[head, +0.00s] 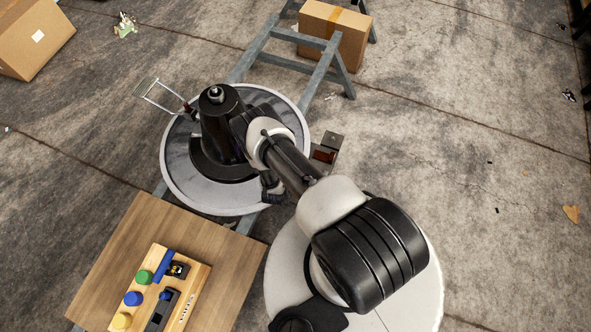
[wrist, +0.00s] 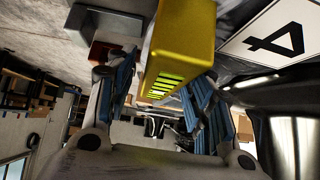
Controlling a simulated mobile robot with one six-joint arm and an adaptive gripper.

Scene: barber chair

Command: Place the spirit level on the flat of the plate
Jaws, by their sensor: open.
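A yellow box-shaped body with a striped greenish window, which looks like the spirit level (wrist: 182,45), fills the upper middle of the wrist view. My gripper (wrist: 158,95) shows there with blue-padded fingers apart, one on each side of its lower end; I cannot tell whether they touch it. The level does not show in the head view. The round grey plate (head: 205,196) lies in the middle of the head view, with a dark column (head: 216,120) standing on it. My arm crosses its right side and hides part of it; my gripper is not clearly visible there.
A wooden table (head: 110,240) at lower left bears a wooden block (head: 190,300) with coloured caps and tools. A grey trestle (head: 265,40) and a cardboard box (head: 335,35) stand behind the plate. A red-marked bracket (head: 326,147) sits right of the plate. A white card marked 4 (wrist: 270,40) is close by.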

